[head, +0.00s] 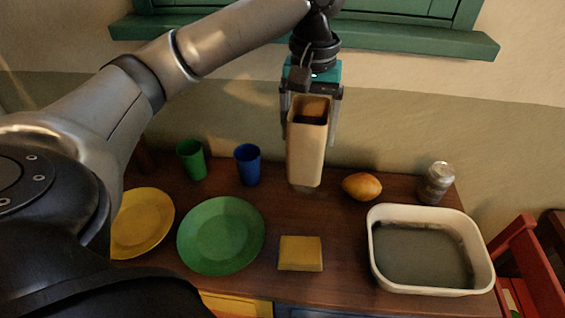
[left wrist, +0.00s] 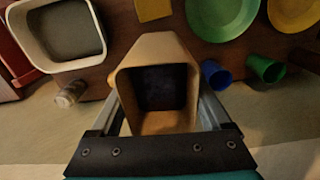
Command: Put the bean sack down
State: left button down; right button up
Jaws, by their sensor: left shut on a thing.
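The bean sack (head: 305,158) is a tall tan block-shaped bag with an open top and a dark inside. It is upright in the head view, over the back of the wooden table. My left gripper (head: 311,122) is above it, pointing down, with a finger on each side, shut on its upper part. In the left wrist view the sack (left wrist: 155,50) fills the middle between the fingers. Its lower end is close to the table top; I cannot tell whether it touches. My right gripper is not in view.
Left of the sack stand a blue cup (head: 248,165) and a green cup (head: 191,160). In front are a yellow block (head: 300,254), a green plate (head: 221,236) and a yellow plate (head: 142,223).

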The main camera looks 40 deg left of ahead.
pick_arm(q)
jog(key=shift+a+f+n, duration=0.2)
jog(key=shift+a+n, duration=0.3)
jog(key=shift+a, duration=0.3)
notch_tip(320, 180, down, 19)
jog(key=b, duration=0.4)
jog(key=shift+d, duration=0.1)
grip_release()
jog(key=shift+b, duration=0.3)
